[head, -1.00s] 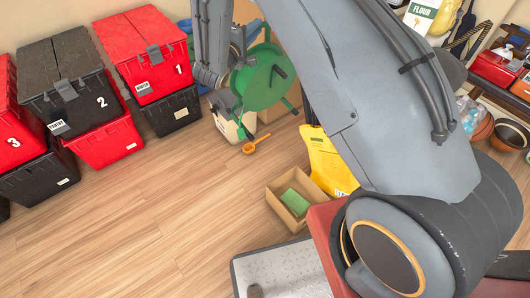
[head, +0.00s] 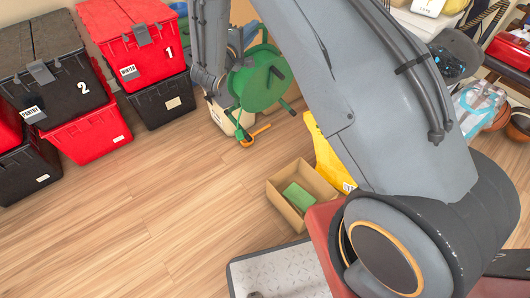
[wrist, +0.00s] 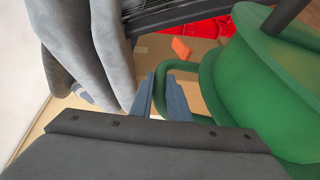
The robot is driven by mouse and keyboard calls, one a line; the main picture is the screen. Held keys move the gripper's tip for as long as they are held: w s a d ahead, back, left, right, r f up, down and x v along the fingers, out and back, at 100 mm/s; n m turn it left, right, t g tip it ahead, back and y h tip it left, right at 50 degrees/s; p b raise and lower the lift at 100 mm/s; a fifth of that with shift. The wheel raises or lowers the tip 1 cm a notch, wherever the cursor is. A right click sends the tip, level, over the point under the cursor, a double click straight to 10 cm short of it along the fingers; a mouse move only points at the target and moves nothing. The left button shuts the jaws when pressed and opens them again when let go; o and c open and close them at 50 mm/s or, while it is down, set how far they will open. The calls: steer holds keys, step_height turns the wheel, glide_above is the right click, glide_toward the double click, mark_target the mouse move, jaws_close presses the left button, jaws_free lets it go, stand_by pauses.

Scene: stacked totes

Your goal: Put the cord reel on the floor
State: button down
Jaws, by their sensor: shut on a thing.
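The cord reel (head: 262,84) is green, with a round drum, a dark crank handle and a tubular frame. In the head view it hangs at upper middle, held above the wood floor (head: 150,220). In the wrist view the reel (wrist: 255,85) fills the right side. My gripper (wrist: 165,95) is shut on the green tube of its frame, with a blue-grey finger on each side. In the head view my arm hides the gripper's fingertips. An orange thing (head: 255,135) shows just below the reel; I cannot tell whether they touch.
Stacked totes stand at left: a red one (head: 138,50) marked 1 on a black one, and a black one marked 2 on a red one. A cardboard box (head: 300,205) with a green block and a yellow bag (head: 325,155) stand right of centre. The floor at left centre is clear.

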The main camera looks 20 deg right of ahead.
steer(key=w+f+b, duration=0.1)
steer(key=f+b, duration=0.5)
steer(key=f, duration=0.2)
steer(key=w+f+b, duration=0.1)
steer(key=f+b, duration=0.4)
steer(key=f, duration=0.3)
steer(key=w+f+b, duration=0.1)
steer(key=f+b, duration=0.5)
steer(key=f, duration=0.2)
steer(key=shift+w+f+b, duration=0.3)
steer(key=shift+w+f, duration=0.05)
steer(key=shift+f+b, duration=0.55)
steer(key=shift+f, duration=0.1)
steer(key=shift+b, duration=0.35)
steer(key=shift+n+b, duration=0.4)
steer(key=shift+b, duration=0.5)
steer(key=shift+s+n+g+b, duration=0.1)
steer(key=shift+n+g+b, duration=0.2)
steer(key=shift+b, duration=0.85)
step_height(320, 180, down, 10)
steer(key=b, duration=0.4)
steer(key=shift+b, duration=0.3)
steer(key=c, duration=1.7)
jaws_free()
steer(key=shift+s+f, duration=0.15)
steer(key=shift+f, duration=0.05)
